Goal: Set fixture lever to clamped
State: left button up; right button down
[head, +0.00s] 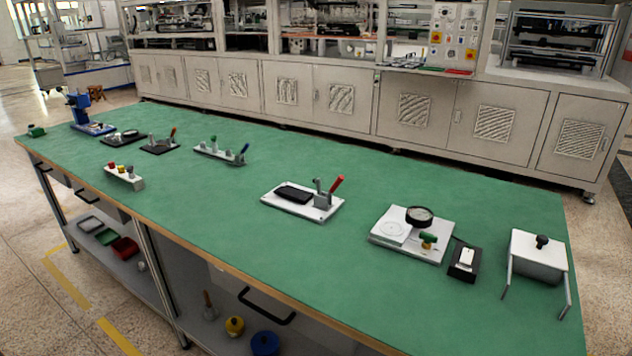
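A fixture with a white base plate (275,206) lies on the green bench, near the middle. A dark flat part (294,194) rests on its left half. A grey clamp body (322,199) stands on its right half with a red-handled lever (336,185) tilted up to the right. Whether the clamp touches the dark part is too small to tell. A smaller dark fixture (160,149) farther left also has a red-tipped lever (172,133), standing up. Neither of my grippers is in the head view.
The green bench top (420,185) is clear around the white fixture. To its right are a dial gauge stand (385,240), a black switch box (464,262) and a white lidded box (538,260). To its left are a lever strip (222,154) and a button block (124,178).

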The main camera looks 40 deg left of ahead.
aim_at(340, 179)
jog(key=k, duration=0.45)
jog(key=u, duration=1.45)
jog(key=i, duration=0.5)
jog(key=z, duration=0.05)
